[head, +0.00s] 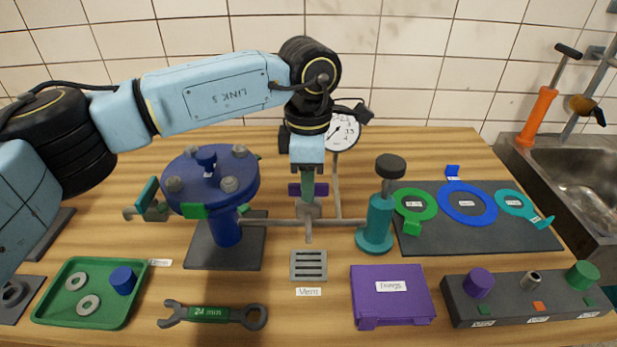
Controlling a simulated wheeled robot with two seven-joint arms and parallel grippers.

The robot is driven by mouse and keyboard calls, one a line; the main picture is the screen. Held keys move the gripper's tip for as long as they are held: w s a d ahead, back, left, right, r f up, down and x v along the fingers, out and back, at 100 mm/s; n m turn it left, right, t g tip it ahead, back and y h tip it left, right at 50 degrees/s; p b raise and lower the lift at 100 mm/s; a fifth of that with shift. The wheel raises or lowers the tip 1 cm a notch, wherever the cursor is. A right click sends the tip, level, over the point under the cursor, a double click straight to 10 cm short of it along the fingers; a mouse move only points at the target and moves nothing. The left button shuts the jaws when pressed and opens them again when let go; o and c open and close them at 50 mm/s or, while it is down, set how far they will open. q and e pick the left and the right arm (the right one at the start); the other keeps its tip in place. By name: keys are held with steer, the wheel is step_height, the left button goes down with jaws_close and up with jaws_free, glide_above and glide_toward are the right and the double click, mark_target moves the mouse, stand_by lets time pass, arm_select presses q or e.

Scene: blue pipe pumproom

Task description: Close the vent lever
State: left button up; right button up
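My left arm comes in from the left, and its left gripper (307,163) points down at the vent pipe, behind the vent grate. Directly below it is a narrow upright green piece (307,180), which I take to be the vent lever, in line with the grey valve body (309,210). A purple piece (294,190) shows on both sides of it. The gripper's light blue body hides the top of the green piece. I cannot tell whether the fingers are around it or touching it. The slotted grate (308,266) has a "Vent" label (308,292) in front. My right gripper is out of view.
A blue flanged pump (228,232) stands left of the valve, and a teal post with a dark knob (379,222) stands right. A gauge (343,132) rises behind. A green tray (67,312), wrench (210,314) and purple box (391,308) lie in front.

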arm_select(q)
step_height(320, 180, up, 13)
steer(key=p, duration=0.1)
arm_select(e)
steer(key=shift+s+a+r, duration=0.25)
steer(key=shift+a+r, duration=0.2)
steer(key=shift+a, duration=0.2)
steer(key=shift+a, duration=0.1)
